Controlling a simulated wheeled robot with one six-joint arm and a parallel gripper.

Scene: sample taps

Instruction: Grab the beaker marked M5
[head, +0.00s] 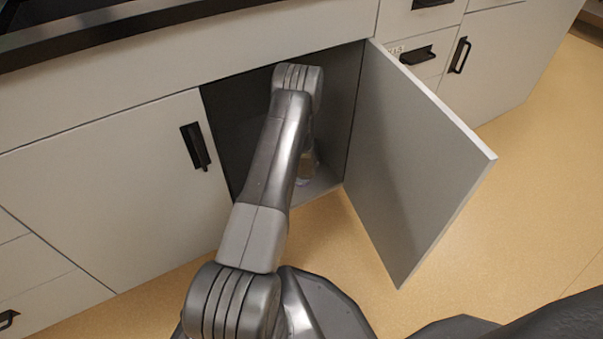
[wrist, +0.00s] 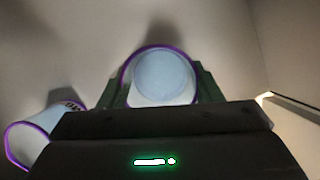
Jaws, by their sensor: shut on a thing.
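A beaker with a purple rim (wrist: 160,78) stands between the two fingers of my gripper (wrist: 158,92) in the wrist view. The fingers are shut on it, one on each side. I see into its pale inside from above; no mark on it shows. A second purple-rimmed beaker (wrist: 38,138) is at the lower left, partly covered by my gripper body. In the head view my arm reaches into the open cabinet (head: 325,190) and hides most of the gripper and the beakers.
The cabinet door (head: 415,160) stands open to the right of my arm. A closed door with a black handle (head: 195,147) is at the left. The cabinet's side wall (wrist: 285,45) is at the right in the wrist view. Open floor (head: 530,190) lies right of the door.

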